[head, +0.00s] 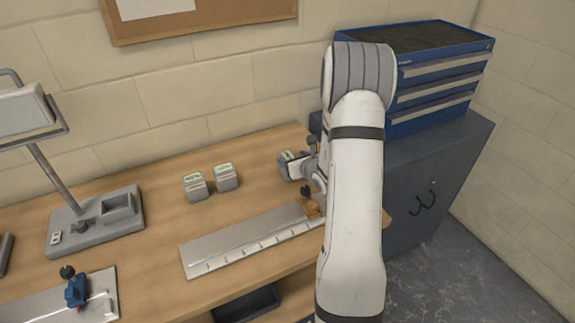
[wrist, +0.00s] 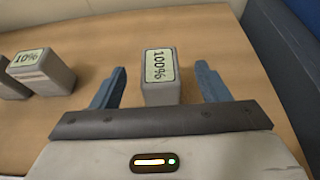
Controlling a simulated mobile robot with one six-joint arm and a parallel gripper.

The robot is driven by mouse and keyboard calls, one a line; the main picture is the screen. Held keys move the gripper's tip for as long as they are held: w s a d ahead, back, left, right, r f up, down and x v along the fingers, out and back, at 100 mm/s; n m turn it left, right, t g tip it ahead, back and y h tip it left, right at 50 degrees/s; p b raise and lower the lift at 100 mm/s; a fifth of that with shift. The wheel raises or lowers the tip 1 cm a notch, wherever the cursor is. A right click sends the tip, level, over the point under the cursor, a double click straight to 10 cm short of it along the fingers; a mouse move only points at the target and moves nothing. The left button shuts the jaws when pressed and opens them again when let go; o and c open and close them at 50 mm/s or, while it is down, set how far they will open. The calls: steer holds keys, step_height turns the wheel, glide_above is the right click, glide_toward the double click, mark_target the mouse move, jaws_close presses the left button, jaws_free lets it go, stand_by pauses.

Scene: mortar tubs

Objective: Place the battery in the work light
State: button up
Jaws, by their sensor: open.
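A grey battery (wrist: 160,92) with a "100%" label stands upright on the bench in the wrist view. My gripper (wrist: 161,72) is open, with one blue finger to each side of this battery; gaps show on both sides. In the head view my gripper (head: 300,164) is at the bench's right part, partly hiding that battery (head: 285,158). The work light (head: 95,220) stands at the left of the bench, its lamp head above and an open recess (head: 117,204) in its grey base. The recess looks empty.
Two more grey batteries (head: 195,186) (head: 225,177) stand left of my gripper; one reads "10%" (wrist: 50,70) in the wrist view. A metal ruler plate (head: 245,243) with an orange clamp lies in front. A blue drawer chest (head: 430,75) stands right, on a cabinet.

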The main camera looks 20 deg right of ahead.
mark_target(289, 157)
steer(key=shift+f+p+x, duration=0.15)
steer(key=shift+p+x, duration=0.35)
steer(key=shift+x, duration=0.7)
steer(key=shift+f+p+x, duration=0.15)
steer(key=shift+p+x, duration=0.35)
steer(key=shift+x, duration=0.7)
steer(key=shift+s, duration=0.1)
steer(key=shift+c, duration=0.4)
steer(key=c, duration=1.2)
steer(key=shift+c, duration=1)
steer(key=shift+r, duration=0.15)
